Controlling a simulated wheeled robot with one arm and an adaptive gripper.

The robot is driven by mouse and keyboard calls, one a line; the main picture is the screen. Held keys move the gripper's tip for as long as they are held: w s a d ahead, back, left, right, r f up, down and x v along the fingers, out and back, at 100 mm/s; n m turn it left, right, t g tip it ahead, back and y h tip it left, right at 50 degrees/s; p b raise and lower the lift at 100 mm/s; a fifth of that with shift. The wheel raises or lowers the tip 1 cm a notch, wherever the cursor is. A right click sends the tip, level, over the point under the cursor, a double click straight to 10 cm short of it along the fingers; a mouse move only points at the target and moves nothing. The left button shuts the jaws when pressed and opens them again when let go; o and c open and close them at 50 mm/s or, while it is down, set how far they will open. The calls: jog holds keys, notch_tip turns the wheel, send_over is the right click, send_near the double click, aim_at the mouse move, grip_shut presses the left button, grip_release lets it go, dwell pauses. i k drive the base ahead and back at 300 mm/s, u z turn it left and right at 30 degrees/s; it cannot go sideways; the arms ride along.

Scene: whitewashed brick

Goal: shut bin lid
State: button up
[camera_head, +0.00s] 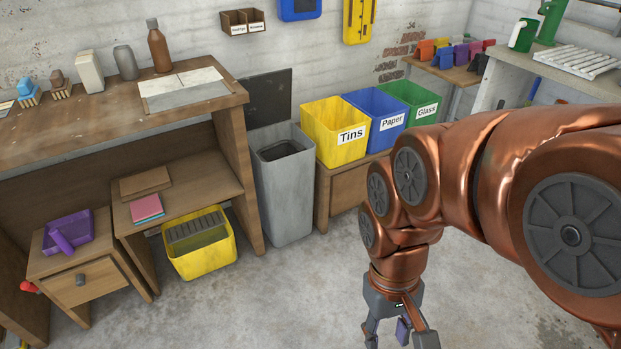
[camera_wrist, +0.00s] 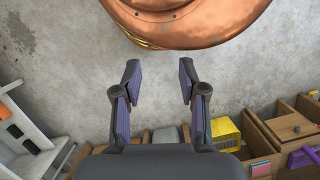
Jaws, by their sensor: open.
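A tall grey bin (camera_head: 285,190) stands on the floor between the wooden desk and the low wooden cabinet. Its dark lid (camera_head: 268,97) is open, standing upright at the back against the wall, and the dark opening of the bin shows. My gripper (camera_head: 403,338) hangs low over the floor, to the right of the bin and apart from it. In the wrist view the gripper (camera_wrist: 160,75) is open, with nothing between its fingers. In that view the bin is hard to make out, partly hidden behind the gripper's body.
Yellow, blue and green boxes labelled Tins (camera_head: 335,135), Paper (camera_head: 375,117) and Glass (camera_head: 408,103) stand on the cabinet right of the bin. The desk (camera_head: 100,122) is on the left. A yellow crate (camera_head: 200,255) stands under its shelf. Floor before the bin is clear.

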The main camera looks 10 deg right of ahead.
aim_at(270, 94)
jog(key=i, duration=0.85)
jog(key=u, duration=0.4)
jog(key=i, duration=0.9)
jog(key=u, duration=0.65)
